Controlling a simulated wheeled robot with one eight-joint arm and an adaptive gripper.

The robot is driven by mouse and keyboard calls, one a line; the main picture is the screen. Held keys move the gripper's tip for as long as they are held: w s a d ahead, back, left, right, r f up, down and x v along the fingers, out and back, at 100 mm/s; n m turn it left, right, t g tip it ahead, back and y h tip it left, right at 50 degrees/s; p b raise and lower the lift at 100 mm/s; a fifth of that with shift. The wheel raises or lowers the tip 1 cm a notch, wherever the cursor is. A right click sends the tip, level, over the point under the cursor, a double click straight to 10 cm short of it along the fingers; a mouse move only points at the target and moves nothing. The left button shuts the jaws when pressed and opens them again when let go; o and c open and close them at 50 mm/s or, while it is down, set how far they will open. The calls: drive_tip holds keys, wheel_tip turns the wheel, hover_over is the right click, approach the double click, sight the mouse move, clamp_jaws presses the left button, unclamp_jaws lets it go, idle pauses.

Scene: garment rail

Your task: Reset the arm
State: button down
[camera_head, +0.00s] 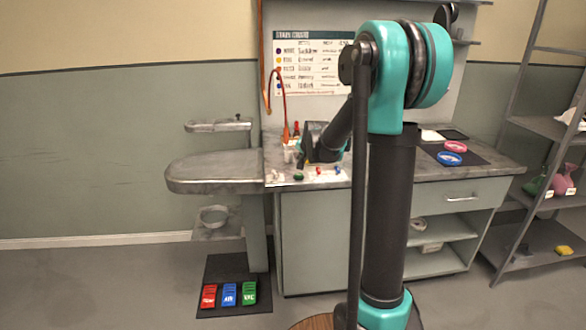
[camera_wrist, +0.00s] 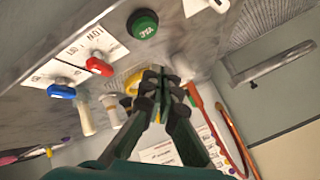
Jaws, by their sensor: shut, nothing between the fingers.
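My gripper (camera_wrist: 158,78) is shut and empty in the wrist view, its dark fingers together. In the head view my gripper (camera_head: 306,159) is small and hangs low over the grey worktop (camera_head: 375,176), beside several small coloured controls. A green round button (camera_wrist: 144,25), a red knob (camera_wrist: 99,66) and a blue knob (camera_wrist: 61,91) show beyond the fingers in the wrist view. A yellow part (camera_wrist: 133,83) is partly hidden behind the fingers. I cannot tell whether the gripper touches anything.
A rounded grey board (camera_head: 215,172) juts out left of the worktop. An orange cord (camera_head: 267,95) hangs behind. Red, blue and green pedals (camera_head: 229,294) lie on a floor mat. Pink and blue rings (camera_head: 449,158) lie at right. A shelf rack (camera_head: 535,238) stands far right.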

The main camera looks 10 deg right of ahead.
drive_tip(key=s+d+f+n+g, duration=0.1)
drive_tip(key=s+f, duration=0.3)
drive_tip(key=s, duration=0.9)
drive_tip(key=s+d+f+n+g, duration=0.1)
drive_tip(key=s+f+n, duration=0.3)
drive_tip(key=s, duration=0.9)
drive_tip(key=s+d+f+n+g+h, duration=0.1)
drive_tip(key=s+f, duration=0.3)
drive_tip(key=s, duration=0.9)
drive_tip(key=shift+n+g, duration=0.8)
drive_tip(key=shift+g, duration=0.1)
